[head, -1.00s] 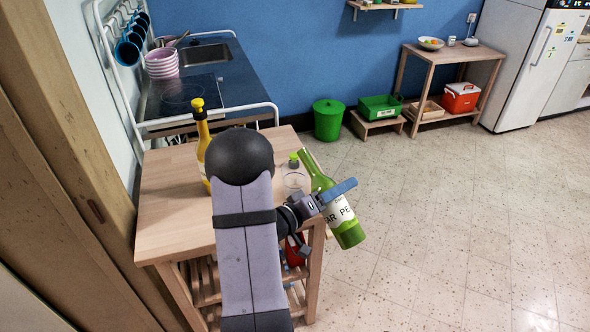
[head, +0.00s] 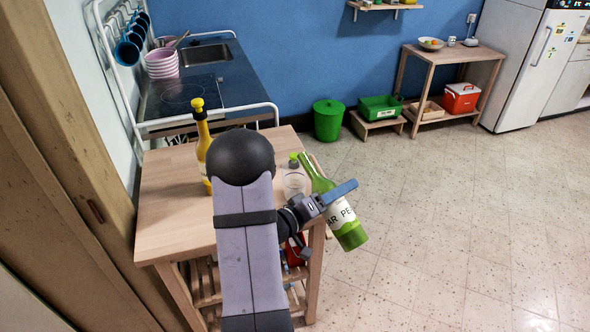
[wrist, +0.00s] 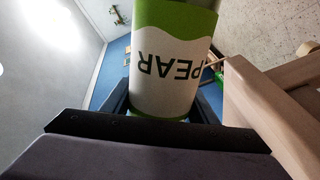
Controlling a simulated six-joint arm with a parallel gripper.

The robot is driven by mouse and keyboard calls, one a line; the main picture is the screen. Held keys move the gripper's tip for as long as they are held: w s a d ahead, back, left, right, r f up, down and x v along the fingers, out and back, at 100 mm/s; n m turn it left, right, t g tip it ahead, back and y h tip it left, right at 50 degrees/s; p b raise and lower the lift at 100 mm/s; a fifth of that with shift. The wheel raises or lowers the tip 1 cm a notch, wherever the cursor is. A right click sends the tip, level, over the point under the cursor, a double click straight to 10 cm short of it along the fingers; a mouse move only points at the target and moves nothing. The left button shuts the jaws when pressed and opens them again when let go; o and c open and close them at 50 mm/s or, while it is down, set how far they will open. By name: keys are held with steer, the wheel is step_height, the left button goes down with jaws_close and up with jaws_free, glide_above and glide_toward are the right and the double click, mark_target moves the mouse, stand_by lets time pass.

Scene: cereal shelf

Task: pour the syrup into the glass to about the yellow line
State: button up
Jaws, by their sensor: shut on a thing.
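My gripper (head: 326,213) is shut on a green bottle (head: 350,236) with a white label reading "PEAR". The bottle is tilted, its neck pointing up and left in the head view, near the glass. In the wrist view the labelled body (wrist: 172,58) fills the space between the fingers. The clear glass (head: 294,184) stands on the wooden table by its right edge, just left of the bottle's neck. I cannot make out the yellow line, any syrup in the glass, or a stream from the mouth.
A yellow bottle (head: 203,142) stands on the wooden table (head: 165,215), left of my arm. The table's left part is clear. Beyond its right edge is open floor. A dark counter with a sink stands behind.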

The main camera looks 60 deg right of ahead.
steer(key=shift+s+a+f+n, duration=0.1)
steer(key=shift+s+f+n, duration=0.15)
steer(key=shift+n, duration=0.15)
stand_by(0.8)
steer(key=shift+s+a+r+n+p, duration=0.2)
steer(key=shift+r+n+p, duration=0.35)
steer(key=shift+n, duration=0.25)
stand_by(1.6)
steer(key=shift+w+d+r+n+p, duration=0.25)
steer(key=shift+n+p, duration=0.55)
steer(key=shift+p, duration=0.65)
stand_by(1.0)
